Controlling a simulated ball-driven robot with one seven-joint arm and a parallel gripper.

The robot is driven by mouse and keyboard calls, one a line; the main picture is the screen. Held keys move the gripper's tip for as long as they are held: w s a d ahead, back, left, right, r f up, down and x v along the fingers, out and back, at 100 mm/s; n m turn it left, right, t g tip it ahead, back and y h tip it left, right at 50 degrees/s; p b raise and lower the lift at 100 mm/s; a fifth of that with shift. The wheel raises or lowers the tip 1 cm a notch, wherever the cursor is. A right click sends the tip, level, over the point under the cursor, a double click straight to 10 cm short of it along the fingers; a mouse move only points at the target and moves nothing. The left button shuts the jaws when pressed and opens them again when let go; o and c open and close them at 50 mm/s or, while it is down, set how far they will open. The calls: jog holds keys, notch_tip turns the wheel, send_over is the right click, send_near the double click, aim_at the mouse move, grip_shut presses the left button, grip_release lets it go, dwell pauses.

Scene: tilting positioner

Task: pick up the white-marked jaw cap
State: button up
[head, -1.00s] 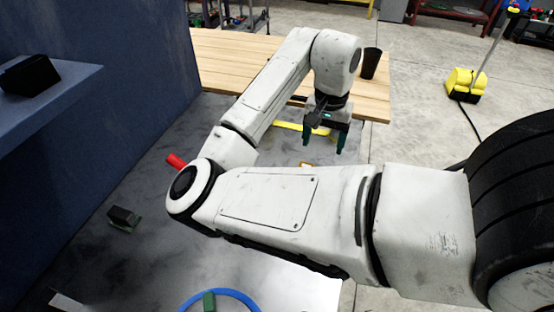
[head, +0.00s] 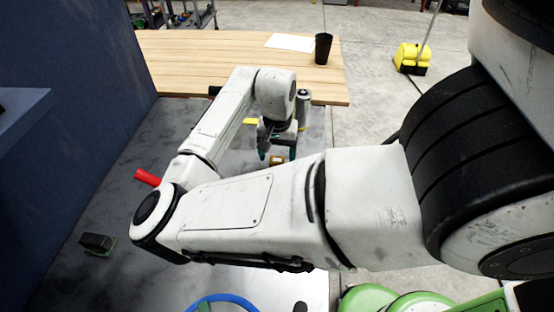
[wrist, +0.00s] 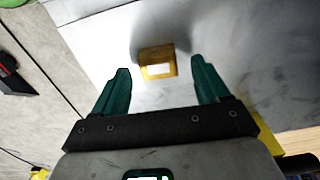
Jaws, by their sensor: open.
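The white-marked jaw cap (wrist: 157,62) is a small yellow-orange block with a white square on its face. It lies on the grey metal table top. In the wrist view it sits between and a little beyond the green fingertips of my gripper (wrist: 159,70), with a gap on both sides. In the head view the cap (head: 277,160) shows small and partly hidden by my gripper (head: 278,154), which is open, empty and points down over it. I cannot tell the exact height between fingertips and cap.
A red cylinder (head: 147,177) and a dark block (head: 97,243) lie left of my arm. A blue ring (head: 222,300) is at the near edge. A grey cylinder (head: 304,108) stands just behind my gripper. A wooden bench (head: 220,60) holds a black cup (head: 323,48).

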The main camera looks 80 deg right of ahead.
jog(key=shift+f, duration=0.85)
jog(key=c, duration=1.2)
jog(key=shift+r, duration=0.2)
